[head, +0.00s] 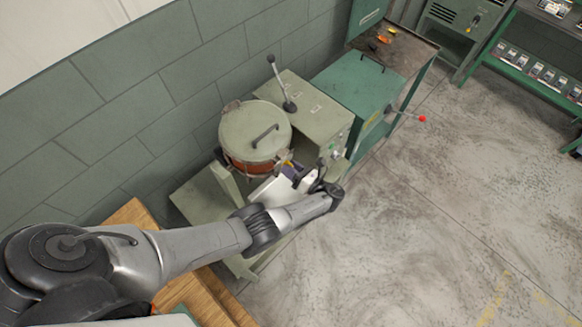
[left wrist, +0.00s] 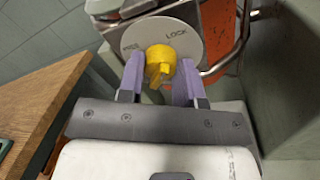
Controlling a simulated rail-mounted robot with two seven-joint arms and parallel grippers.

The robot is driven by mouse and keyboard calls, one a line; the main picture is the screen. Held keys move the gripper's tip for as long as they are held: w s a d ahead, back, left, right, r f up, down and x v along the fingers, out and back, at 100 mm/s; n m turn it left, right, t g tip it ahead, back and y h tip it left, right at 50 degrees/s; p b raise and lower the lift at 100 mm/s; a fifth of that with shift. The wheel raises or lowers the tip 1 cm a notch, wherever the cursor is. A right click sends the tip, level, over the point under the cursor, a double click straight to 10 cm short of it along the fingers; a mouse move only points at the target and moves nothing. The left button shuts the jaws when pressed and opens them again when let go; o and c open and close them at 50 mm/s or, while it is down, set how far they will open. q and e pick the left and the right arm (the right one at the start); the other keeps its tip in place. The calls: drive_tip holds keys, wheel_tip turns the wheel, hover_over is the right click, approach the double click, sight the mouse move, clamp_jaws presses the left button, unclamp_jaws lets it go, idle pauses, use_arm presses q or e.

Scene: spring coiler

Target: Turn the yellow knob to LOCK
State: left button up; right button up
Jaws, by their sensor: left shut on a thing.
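The yellow knob (left wrist: 160,62) sits on a round pale dial plate (left wrist: 188,42) in the left wrist view. The plate reads FREE at its left and LOCK at its upper right. I cannot tell which word the knob points to. My left gripper (left wrist: 160,82) has its two purple fingers on either side of the knob, shut on it. In the head view the left gripper (head: 291,170) reaches the side of the green machine just below the round drum (head: 255,130). The knob is mostly hidden there by my wrist. My right gripper is not in view.
A red-tipped handle (head: 422,118) sticks out at the right. A wooden bench (left wrist: 38,105) lies left of my wrist. The floor at the right is clear.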

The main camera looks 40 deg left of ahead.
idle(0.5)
use_arm(q)
drive_tip(key=o, duration=0.9)
drive_tip(key=shift+o, duration=0.2)
drive_tip(key=shift+d, duration=0.1)
drive_tip(key=w+d+b, duration=0.1)
drive_tip(key=d+b, duration=0.4)
drive_tip(key=d, duration=0.8)
drive_tip(key=shift+d+f, duration=0.3)
drive_tip(key=shift+d, duration=0.05)
